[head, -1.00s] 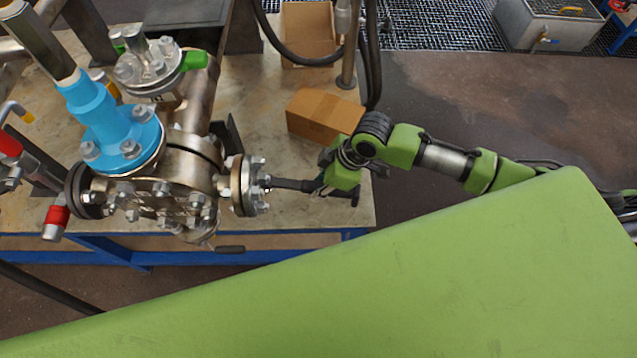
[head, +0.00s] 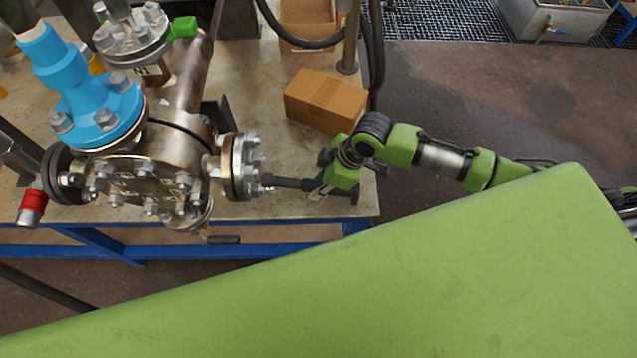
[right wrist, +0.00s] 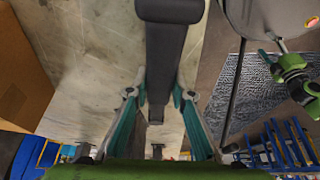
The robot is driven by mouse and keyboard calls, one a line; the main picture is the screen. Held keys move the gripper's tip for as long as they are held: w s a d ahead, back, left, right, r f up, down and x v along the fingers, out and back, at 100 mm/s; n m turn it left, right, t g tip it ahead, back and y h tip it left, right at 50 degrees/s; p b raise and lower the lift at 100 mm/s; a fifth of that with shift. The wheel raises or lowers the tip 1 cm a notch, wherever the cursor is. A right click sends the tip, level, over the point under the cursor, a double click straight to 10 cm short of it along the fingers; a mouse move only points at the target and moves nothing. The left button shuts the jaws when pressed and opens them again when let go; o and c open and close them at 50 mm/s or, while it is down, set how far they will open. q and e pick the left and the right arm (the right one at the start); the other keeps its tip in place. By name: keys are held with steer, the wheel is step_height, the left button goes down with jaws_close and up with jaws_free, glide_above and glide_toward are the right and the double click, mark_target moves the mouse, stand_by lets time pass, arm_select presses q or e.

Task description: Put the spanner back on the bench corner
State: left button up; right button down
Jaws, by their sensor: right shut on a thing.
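The dark spanner (head: 292,183) runs level from my right gripper (head: 325,187) towards the bolted side flange (head: 241,166) of the steel vessel (head: 150,170). Its far end is close to the flange bolts; I cannot tell whether it touches them. My right gripper is shut on the spanner, over the right front part of the bench (head: 245,205). In the right wrist view the spanner's dark handle (right wrist: 165,55) lies between the two fingers (right wrist: 158,95), with bench top beneath. My left gripper is not in view.
A cardboard box (head: 325,100) stands on the bench just behind my right gripper. An open carton (head: 305,22), an upright post (head: 350,45) and dark hoses (head: 378,60) are further back. Bare floor (head: 470,100) lies right of the bench.

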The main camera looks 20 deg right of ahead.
steer(key=shift+f, duration=0.5)
steer(key=c, duration=1.7)
jaws_free()
steer(key=o, duration=0.5)
step_height(320, 180, up, 7)
steer(key=p, duration=0.7)
steer(key=shift+p, duration=0.35)
